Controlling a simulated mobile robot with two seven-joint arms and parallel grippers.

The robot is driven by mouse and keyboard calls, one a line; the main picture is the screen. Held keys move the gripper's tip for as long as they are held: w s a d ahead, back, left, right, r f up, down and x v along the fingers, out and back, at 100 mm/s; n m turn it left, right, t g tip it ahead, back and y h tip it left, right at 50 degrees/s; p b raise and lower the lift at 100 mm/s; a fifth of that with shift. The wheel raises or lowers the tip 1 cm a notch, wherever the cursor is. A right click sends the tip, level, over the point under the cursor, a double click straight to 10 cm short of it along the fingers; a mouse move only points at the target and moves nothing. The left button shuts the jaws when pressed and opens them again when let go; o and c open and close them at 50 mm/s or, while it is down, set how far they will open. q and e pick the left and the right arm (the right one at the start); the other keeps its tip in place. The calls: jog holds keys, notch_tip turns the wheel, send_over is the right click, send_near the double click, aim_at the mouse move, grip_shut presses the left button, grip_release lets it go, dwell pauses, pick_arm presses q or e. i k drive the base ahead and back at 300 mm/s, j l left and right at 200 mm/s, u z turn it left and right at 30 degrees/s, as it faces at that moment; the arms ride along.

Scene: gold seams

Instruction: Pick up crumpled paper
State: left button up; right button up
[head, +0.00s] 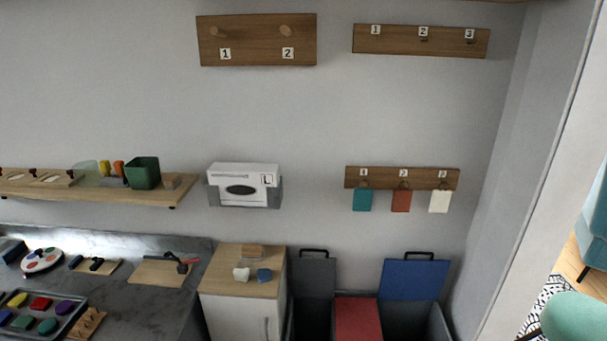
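A small white lump (241,274) that looks like crumpled paper lies on the wooden top of a white cabinet (227,289). A small blue object (264,275) sits just to its right, and a flat tan block (252,252) lies behind it. The lump is small in the view, so its folds are hard to make out. Neither of my grippers shows in the head view.
Right of the cabinet stand bins with a raised grey lid (314,278), a red lid (358,319) and a raised blue lid (413,279). A dark worktop (150,315) holding trays and boards is on the left. A white dispenser (243,185) hangs above the cabinet.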

aim_at(240, 275)
jog(key=i+j+u, duration=0.15)
jog(key=j, duration=0.3)
jog(key=i+j+u, duration=0.1)
jog(key=i+j, duration=0.15)
jog(key=j, duration=0.2)
jog(key=i+j+u, duration=0.15)
jog(key=j, duration=0.3)
jog(key=i+j+u, duration=0.1)
jog(key=i+j, duration=0.25)
